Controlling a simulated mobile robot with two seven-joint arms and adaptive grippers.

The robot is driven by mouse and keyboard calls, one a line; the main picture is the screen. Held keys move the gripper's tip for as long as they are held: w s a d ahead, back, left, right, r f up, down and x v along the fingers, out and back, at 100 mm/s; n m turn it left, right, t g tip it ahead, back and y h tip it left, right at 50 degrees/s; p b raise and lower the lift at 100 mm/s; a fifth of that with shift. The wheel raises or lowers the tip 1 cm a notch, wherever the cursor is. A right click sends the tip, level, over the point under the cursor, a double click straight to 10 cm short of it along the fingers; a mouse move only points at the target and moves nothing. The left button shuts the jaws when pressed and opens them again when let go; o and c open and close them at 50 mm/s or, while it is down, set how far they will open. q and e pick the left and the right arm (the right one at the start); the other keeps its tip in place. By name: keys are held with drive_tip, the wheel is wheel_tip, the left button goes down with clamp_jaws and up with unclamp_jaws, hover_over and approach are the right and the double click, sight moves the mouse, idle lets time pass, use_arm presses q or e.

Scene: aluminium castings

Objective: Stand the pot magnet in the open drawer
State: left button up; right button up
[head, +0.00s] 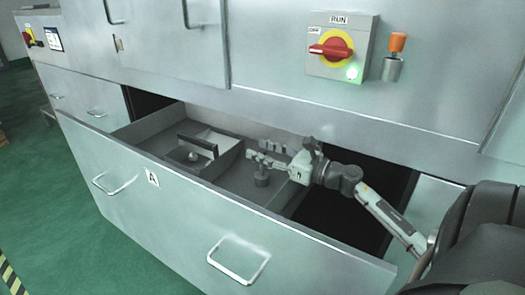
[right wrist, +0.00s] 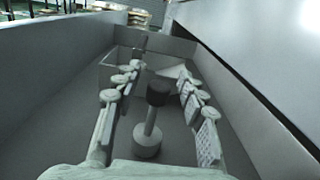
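The pot magnet (head: 261,180) is a small piece with a dark round part, in the open drawer (head: 225,205). In the right wrist view the pot magnet (right wrist: 147,143) shows a pale disc, a thin stem and a dark cylinder (right wrist: 158,93). It looks upright, on or close to the drawer floor. My right gripper (head: 266,160) reaches into the drawer from the right. In the right wrist view its fingers (right wrist: 158,108) are spread, one on each side of the magnet, with gaps on both sides. My left gripper is not in view.
A divided-off part of the drawer holds a dark-handled item (head: 198,146) and a small round piece (head: 193,157). The drawer front (head: 150,195) has two handles. Above are a red-yellow switch (head: 331,48) and an orange-topped post (head: 397,43). Drawer floor around the magnet looks clear.

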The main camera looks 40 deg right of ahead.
drive_tip(key=shift+r, duration=0.3)
drive_tip(key=shift+s+d+r+p, duration=0.1)
drive_tip(key=shift+s+r+p, duration=0.2)
drive_tip(key=shift+p, duration=0.3)
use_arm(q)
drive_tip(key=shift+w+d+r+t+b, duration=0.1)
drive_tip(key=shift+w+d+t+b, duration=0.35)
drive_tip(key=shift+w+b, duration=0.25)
use_arm(e)
drive_tip(key=v, duration=1.1)
drive_tip(key=shift+s, duration=0.2)
drive_tip(key=shift+r, duration=0.1)
